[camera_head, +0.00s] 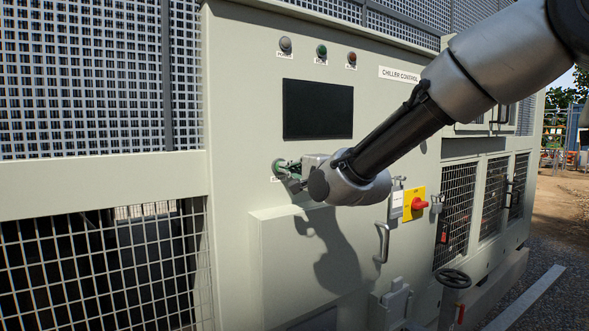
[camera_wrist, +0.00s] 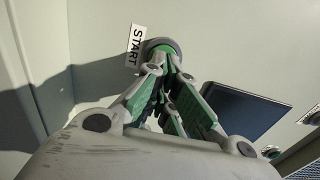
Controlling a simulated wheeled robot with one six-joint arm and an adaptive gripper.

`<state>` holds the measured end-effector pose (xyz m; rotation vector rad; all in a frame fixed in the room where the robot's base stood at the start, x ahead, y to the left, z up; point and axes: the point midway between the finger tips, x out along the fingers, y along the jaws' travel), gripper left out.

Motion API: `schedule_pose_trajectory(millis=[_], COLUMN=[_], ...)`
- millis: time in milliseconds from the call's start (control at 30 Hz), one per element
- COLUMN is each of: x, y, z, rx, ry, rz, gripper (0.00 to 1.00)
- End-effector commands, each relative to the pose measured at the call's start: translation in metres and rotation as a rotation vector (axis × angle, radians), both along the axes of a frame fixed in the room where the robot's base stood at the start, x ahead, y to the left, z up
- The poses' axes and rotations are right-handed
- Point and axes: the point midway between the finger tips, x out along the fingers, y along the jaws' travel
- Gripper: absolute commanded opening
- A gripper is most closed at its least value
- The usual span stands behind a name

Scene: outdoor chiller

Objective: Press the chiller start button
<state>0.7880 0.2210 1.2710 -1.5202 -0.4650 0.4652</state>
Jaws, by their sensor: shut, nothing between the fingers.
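The START button, with a green face and dark grey ring (camera_wrist: 163,45), sits on the pale chiller panel in the wrist view. A white START label (camera_wrist: 135,45) is beside it. My gripper (camera_wrist: 166,66) is shut and empty, its fingertips overlapping the lower part of the button. I cannot tell whether they touch it or stop just short. In the head view my gripper (camera_head: 287,174) is at the panel below the dark screen and largely covers the button.
A dark screen (camera_head: 318,109) is above my gripper, with three indicator lamps (camera_head: 321,50) over it. A red rotary switch on a yellow plate (camera_head: 415,204) and a door handle (camera_head: 382,243) are to the right. A raised panel box (camera_head: 280,255) is below.

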Motion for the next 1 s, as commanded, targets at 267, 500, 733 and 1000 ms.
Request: schedule_pose_trajectory(millis=[267,500,733,1000], x=[0.007,-0.002,-0.042,-0.084], y=[0.005,-0.001,-0.028,-0.056], z=[0.002,0.004,0.003,0.002], rx=[0.001,0.004,0.004,0.002], ry=[-0.004,-0.006,-0.004,-0.003], rz=[0.001,0.0,0.001,0.001], gripper=[0.0,0.0,0.0,0.0])
